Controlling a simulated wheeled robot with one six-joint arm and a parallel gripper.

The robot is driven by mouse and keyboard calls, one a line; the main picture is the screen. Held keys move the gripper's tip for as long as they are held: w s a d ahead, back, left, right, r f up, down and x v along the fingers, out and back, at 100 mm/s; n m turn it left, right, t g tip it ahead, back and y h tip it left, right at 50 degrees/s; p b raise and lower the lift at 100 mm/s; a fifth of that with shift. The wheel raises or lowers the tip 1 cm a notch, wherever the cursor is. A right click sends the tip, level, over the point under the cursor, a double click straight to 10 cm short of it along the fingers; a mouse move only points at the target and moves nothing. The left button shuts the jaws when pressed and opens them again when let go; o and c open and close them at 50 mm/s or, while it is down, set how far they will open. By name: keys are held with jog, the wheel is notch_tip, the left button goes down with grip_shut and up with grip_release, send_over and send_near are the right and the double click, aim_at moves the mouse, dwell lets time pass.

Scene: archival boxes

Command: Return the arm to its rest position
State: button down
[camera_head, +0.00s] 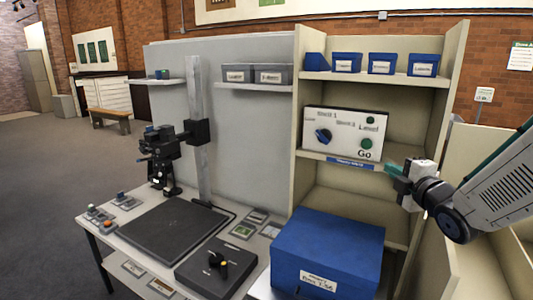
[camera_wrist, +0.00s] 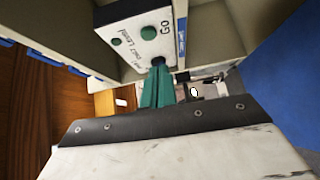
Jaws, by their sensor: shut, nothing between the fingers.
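My gripper (camera_head: 391,168) is at the right of the head view, at the end of my arm reaching in from the right edge. It points left, in front of the shelf unit just below and right of the control panel (camera_head: 342,133). In the wrist view its teal fingers (camera_wrist: 157,88) are together with nothing between them. The panel (camera_wrist: 146,30) with a green button marked "Go" lies beyond the fingertips there. In the head view the panel also has a blue knob. Whether the fingertips touch anything is hard to tell.
A blue box (camera_head: 327,257) stands below and left of my gripper. The beige shelf unit (camera_head: 450,60) holds several small blue boxes on its upper shelf. A workbench (camera_head: 100,252) with a black camera (camera_head: 162,150) on a column stands left. Open floor (camera_head: 45,170) lies farther left.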

jog(key=s+a+f+m+g, duration=0.1)
jog(key=s+a+m+g, duration=0.2)
jog(key=s, duration=0.7)
jog(key=s+a+f+m+g+h, duration=0.1)
jog(key=s+a+m+g, duration=0.2)
jog(key=s+m+g, duration=0.5)
jog(key=s+a+f+m+g, duration=0.2)
jog(key=s+a+m+g, duration=0.2)
jog(key=s+m, duration=0.3)
jog(key=s+g, duration=0.1)
jog(key=s, duration=0.4)
jog(key=shift+s+m+h, duration=0.3)
jog(key=shift+s+m, duration=0.1)
jog(key=shift+f, duration=0.1)
dwell(4.2)
